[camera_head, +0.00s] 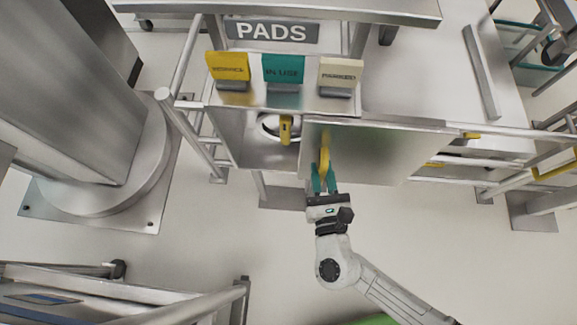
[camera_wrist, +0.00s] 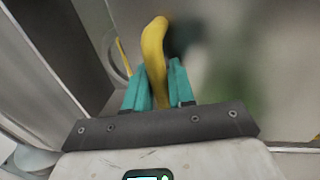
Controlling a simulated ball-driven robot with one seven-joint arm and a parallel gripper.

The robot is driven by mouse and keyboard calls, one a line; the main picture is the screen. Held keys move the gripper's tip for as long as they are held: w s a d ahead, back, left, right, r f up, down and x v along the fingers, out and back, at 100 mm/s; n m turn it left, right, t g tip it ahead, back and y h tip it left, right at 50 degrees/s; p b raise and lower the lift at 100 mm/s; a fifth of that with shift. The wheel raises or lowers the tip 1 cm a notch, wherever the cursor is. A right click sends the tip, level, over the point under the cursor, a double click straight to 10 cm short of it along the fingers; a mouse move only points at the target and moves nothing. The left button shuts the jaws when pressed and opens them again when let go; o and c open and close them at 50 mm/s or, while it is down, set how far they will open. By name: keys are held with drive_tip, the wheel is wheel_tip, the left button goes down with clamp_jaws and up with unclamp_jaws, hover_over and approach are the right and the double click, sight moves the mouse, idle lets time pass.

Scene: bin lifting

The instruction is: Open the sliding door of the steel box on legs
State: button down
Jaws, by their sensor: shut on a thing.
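The steel box (camera_head: 225,122) on legs stands under the PADS sign. Its sliding steel door (camera_head: 375,155) covers the right part of the front; the left part is open and shows the inside. The door also fills the right of the wrist view (camera_wrist: 260,60). A yellow handle (camera_head: 325,150) is on the door near its left edge; it shows in the wrist view (camera_wrist: 154,45). My gripper (camera_head: 324,178), with teal fingers, is shut on this handle, one finger on each side. A white round thing with a yellow tab (camera_head: 285,130) shows inside the opening.
A PADS sign (camera_head: 271,32) and yellow, teal and cream tags hang above the box. A thick steel column (camera_head: 75,90) stands at the left. A steel rail frame (camera_head: 130,300) is at the lower left. The floor below the box is clear.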

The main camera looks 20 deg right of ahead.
drive_tip(key=shift+s+d, duration=0.3)
drive_tip(key=shift+d, duration=0.5)
drive_tip(key=shift+s+d, duration=0.3)
drive_tip(key=shift+d, duration=0.55)
drive_tip(key=shift+s+d, duration=0.3)
drive_tip(key=shift+d, duration=0.5)
drive_tip(key=c, duration=1.1)
unclamp_jaws()
drive_tip(key=b, duration=0.2)
approach(341, 158)
drive_tip(key=s, duration=0.5)
drive_tip(key=shift+s+a+r, duration=0.1)
drive_tip(key=shift+s+a, duration=0.05)
drive_tip(key=shift+a, duration=0.25)
